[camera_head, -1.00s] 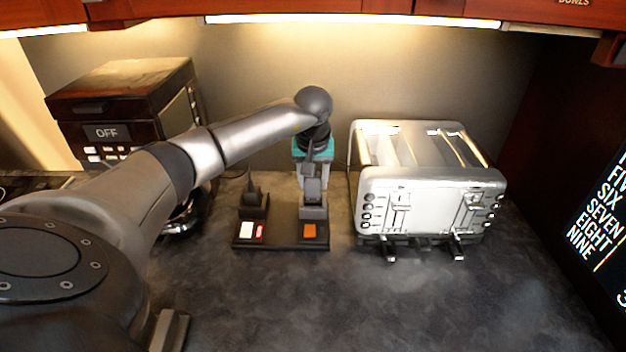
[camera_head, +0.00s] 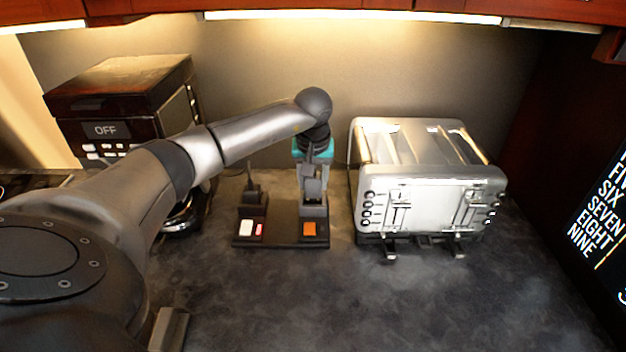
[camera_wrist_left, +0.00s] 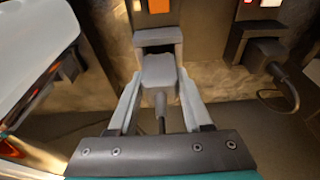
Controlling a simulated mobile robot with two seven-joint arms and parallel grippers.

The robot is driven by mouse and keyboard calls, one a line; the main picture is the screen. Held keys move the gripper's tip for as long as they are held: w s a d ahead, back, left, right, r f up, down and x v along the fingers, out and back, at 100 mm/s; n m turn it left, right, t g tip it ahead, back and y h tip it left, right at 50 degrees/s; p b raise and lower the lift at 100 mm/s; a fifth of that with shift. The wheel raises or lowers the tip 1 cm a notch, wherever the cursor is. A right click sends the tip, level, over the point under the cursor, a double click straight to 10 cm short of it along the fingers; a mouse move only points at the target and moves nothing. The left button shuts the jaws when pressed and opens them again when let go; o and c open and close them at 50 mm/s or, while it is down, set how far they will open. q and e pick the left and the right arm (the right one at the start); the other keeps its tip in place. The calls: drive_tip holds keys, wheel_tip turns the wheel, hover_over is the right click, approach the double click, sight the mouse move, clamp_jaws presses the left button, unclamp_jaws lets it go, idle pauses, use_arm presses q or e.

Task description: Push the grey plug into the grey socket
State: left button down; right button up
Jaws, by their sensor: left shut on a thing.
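My left gripper (camera_wrist_left: 160,112) is shut on the grey plug (camera_wrist_left: 159,72), with one finger on each side of it. In the head view the gripper (camera_head: 314,175) points down at the grey socket (camera_head: 313,211), which has an orange label in front. In the left wrist view the plug's front end is at the mouth of the socket (camera_wrist_left: 158,37), lined up with it. How deep it sits inside is hard to tell. The plug's cord runs back between the fingers. My right gripper is not in view.
A black plug (camera_head: 252,193) sits in the socket beside it, with white and red marks in front. Both sockets share a dark base (camera_head: 281,240). A silver toaster (camera_head: 430,205) stands close on the right, a coffee machine (camera_head: 120,105) at the left. The front counter is clear.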

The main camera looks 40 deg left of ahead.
use_arm(q)
drive_tip(key=shift+f+b, duration=0.9)
drive_tip(key=shift+f, duration=0.4)
drive_tip(key=shift+c, duration=1.3)
unclamp_jaws()
drive_tip(key=p+v, duration=0.1)
drive_tip(key=v, duration=1.4)
drive_tip(key=shift+r, duration=0.2)
drive_tip(key=shift+d+f, duration=0.1)
